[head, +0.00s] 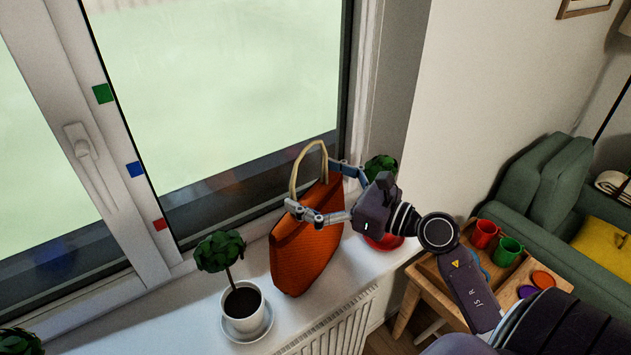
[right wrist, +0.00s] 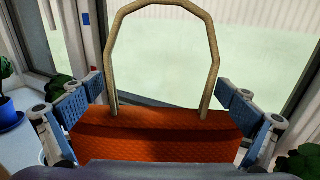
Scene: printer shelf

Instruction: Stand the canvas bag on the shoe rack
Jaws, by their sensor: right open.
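The canvas bag (head: 305,250) is orange with a tan loop handle (head: 309,152). It stands upright on the white windowsill (head: 345,268), close to the window. My right gripper (head: 314,187) is open, its fingers reaching to either side of the bag's upper part. In the right wrist view the bag's top (right wrist: 150,132) lies between the open fingers, with the handle rising above them. I cannot tell whether the fingers touch the bag. No shoe rack is in view. My left gripper is not in view.
A small potted plant (head: 243,300) on a saucer stands left of the bag. Another plant (head: 380,167) is behind my right gripper. A wooden table (head: 434,284) holds a red mug (head: 485,234) and a green mug (head: 507,251). A radiator (head: 335,332) is below the sill.

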